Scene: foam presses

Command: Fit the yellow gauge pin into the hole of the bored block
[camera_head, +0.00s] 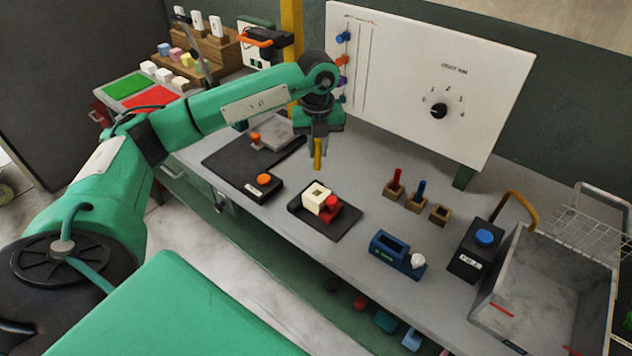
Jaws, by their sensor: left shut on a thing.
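My left gripper (319,134) points down above the bench, shut on the upper part of the yellow gauge pin (318,158). The pin hangs upright, apart from the things below. A small wooden block (440,218) with an empty dark opening stands at right on the bench. A cream block (313,204) with an opening in its top sits on a black plate, nearer the pin in the picture. I cannot tell for sure which of these is the bored block. My right gripper is not in view.
Wooden blocks hold a red pin (396,178) and a blue pin (420,188). A red piece (331,213) touches the cream block. A blue fixture (385,245), a black button box (468,262) and a grey bin (532,292) stand at right. A white panel (410,60) rises behind.

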